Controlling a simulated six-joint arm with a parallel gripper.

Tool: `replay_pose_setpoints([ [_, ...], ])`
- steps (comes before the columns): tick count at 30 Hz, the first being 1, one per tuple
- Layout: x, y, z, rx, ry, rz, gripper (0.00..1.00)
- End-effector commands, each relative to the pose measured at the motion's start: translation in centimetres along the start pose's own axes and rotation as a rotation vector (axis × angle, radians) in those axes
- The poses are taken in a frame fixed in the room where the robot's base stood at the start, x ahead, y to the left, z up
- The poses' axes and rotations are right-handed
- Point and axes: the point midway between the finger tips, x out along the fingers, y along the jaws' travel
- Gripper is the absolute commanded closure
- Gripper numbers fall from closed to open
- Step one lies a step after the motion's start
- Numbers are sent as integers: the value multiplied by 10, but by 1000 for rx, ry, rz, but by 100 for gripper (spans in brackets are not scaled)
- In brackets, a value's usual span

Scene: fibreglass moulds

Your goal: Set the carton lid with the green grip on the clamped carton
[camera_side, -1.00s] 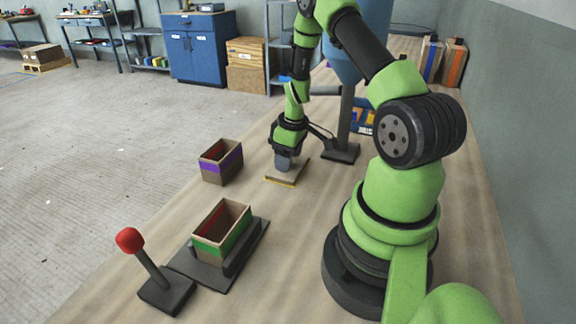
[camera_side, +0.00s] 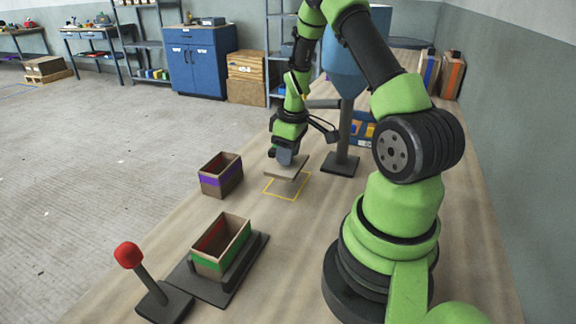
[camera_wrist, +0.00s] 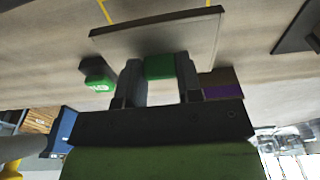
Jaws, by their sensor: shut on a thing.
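My gripper (camera_side: 287,158) is shut on the green grip (camera_wrist: 160,67) of the carton lid, with a finger on each side of it in the wrist view. The flat lid (camera_side: 288,170) hangs just above a yellow outlined square (camera_side: 272,192) on the bench; it also shows in the wrist view (camera_wrist: 200,36). The clamped carton (camera_side: 210,264) is open-topped, with a green band and a red inside. It stands in a dark grey clamp base (camera_side: 240,279), in front of and to the left of my gripper. In the side view the grip is hidden by my fingers.
A second open carton with a purple band (camera_side: 222,178) stands left of my gripper. A lever with a red knob (camera_side: 128,255) stands beside the clamp. A dark-based post (camera_side: 341,164) is close on the right. Bare bench lies between the square and the clamp.

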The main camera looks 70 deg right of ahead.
Motion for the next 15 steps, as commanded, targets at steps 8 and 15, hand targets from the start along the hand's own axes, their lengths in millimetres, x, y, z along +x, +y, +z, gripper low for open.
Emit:
replay_pose_setpoints([
  [8,-45,-4,-8,-3,0,0,89],
  [15,-56,-69,-36,-16,-15,-1,89],
])
